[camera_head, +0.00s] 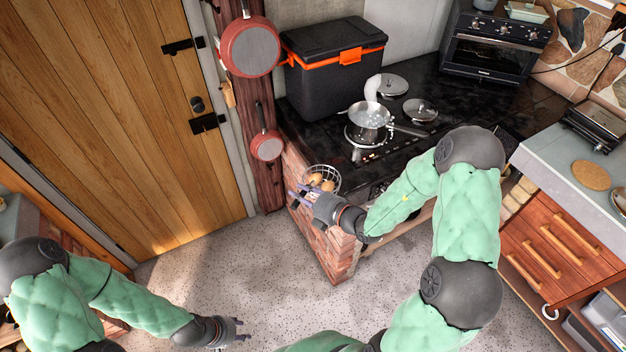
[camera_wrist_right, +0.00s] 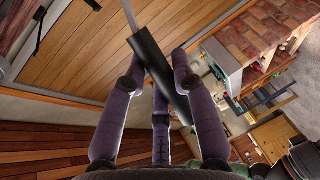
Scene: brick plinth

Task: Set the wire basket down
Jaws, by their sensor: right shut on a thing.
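The wire basket (camera_head: 335,171) is a round metal mesh with a few brown, rounded items in it. It shows in the head view at the near left corner of the dark counter, above the brick plinth (camera_head: 312,222). I cannot tell whether its bottom touches a surface. My right gripper (camera_head: 300,198) is in front of the basket. In the right wrist view its purple fingers (camera_wrist_right: 155,85) are shut around a dark, bar-shaped handle (camera_wrist_right: 150,58) with a metal rod at its end. The basket's body is not in that view. My left gripper (camera_head: 240,331) is empty and open, low over the floor.
On the black counter (camera_head: 345,110) stand a steaming pot (camera_head: 369,116), two lids and a black cooler box (camera_head: 330,70) with orange trim. Red pans (camera_head: 248,48) hang from the wooden post at left. A drawer cabinet (camera_head: 550,235) is at right. The speckled floor is clear.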

